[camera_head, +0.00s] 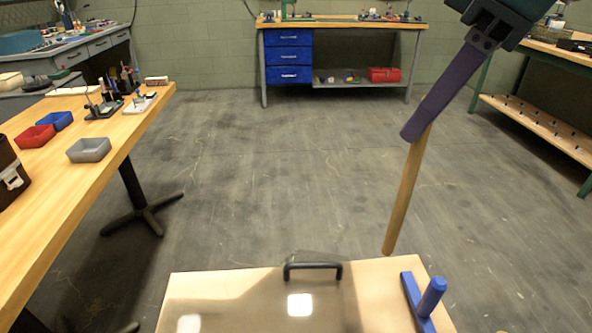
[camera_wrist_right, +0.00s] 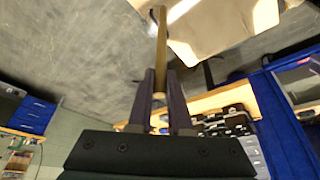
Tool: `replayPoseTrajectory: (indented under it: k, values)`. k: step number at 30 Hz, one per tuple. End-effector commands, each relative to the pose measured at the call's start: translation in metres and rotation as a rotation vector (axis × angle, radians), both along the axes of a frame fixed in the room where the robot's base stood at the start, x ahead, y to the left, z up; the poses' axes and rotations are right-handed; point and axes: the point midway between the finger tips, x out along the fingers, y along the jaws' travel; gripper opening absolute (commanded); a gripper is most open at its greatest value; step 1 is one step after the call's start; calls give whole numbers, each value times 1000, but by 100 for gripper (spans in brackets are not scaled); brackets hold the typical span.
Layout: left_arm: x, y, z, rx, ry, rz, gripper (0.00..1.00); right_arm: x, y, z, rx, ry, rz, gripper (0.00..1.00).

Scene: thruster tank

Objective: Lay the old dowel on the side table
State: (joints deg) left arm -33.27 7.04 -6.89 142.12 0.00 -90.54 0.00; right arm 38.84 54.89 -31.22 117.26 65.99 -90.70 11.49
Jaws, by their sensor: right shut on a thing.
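The old dowel (camera_head: 408,190) is a plain wooden rod. My right gripper (camera_head: 415,137) is shut on its upper end, and the rod hangs down, tilted, with its lower end near the back right edge of the light-topped surface in front. The dowel also shows in the right wrist view (camera_wrist_right: 161,50), gripped between the two purple fingers (camera_wrist_right: 161,92). A wooden-topped table (camera_head: 100,165) stands at the left in the head view; I cannot tell whether it is the side table. My left gripper is not in view.
The near light-topped surface (camera_head: 375,290) has a black handle (camera_head: 312,267) and a blue peg holder (camera_head: 425,300). The left table carries a grey bin (camera_head: 89,150), a red bin (camera_head: 34,137) and a blue bin (camera_head: 57,121). A workbench (camera_head: 340,24) stands at the back. The floor between is clear.

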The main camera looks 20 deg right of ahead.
Motion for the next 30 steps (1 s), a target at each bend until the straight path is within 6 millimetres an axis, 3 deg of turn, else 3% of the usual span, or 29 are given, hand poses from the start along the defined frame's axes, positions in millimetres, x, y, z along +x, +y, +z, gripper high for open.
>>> replayPoseTrajectory:
  k: [6,12,30]
  values:
    - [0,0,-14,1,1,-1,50,-3,0,-66,-2,11,1,0]
    - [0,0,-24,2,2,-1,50,-2,0,-119,0,7,0,0]
    - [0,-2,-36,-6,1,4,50,-1,0,-187,-3,2,1,0]
